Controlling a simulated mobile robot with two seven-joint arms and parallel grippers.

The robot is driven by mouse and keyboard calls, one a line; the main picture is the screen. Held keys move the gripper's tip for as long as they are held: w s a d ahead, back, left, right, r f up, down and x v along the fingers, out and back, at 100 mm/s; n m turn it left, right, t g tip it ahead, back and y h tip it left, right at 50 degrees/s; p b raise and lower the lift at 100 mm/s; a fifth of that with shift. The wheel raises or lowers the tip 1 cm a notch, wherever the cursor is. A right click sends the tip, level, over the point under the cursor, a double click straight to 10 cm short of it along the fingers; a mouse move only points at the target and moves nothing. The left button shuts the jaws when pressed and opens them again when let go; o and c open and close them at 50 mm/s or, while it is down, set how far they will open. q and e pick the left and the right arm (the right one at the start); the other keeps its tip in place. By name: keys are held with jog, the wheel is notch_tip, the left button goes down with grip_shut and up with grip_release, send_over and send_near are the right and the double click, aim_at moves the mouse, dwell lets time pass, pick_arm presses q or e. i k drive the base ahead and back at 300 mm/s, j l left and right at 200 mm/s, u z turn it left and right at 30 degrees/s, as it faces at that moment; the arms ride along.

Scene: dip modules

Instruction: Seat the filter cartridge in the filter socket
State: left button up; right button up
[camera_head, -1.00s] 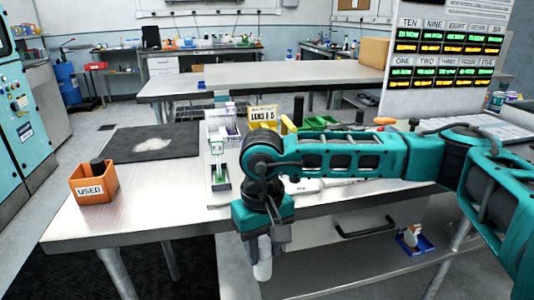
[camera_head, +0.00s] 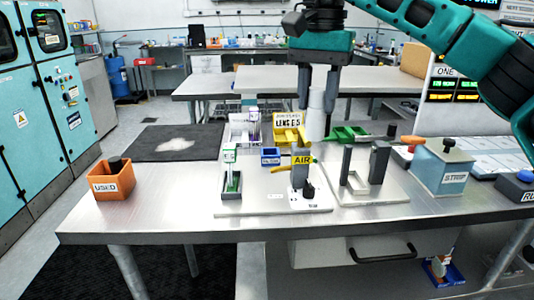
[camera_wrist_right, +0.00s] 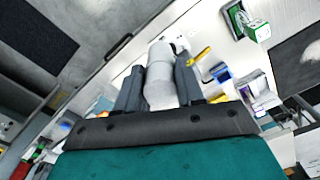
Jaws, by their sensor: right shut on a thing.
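The white cylindrical filter cartridge (camera_head: 316,118) is held upright between the fingers of my right gripper (camera_head: 317,88), above the back part of the workbench. In the right wrist view the cartridge (camera_wrist_right: 160,78) shows between the two grey fingers of the right gripper (camera_wrist_right: 159,85), which are shut on it. I cannot tell for certain which fixture is the filter socket. A grey two-post fixture (camera_head: 347,165) stands on a pale plate to the front right of the cartridge. My left gripper is out of view.
The bench's front left is clear.

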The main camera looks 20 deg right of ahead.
aim_at(270, 162)
jog(key=i, duration=0.85)
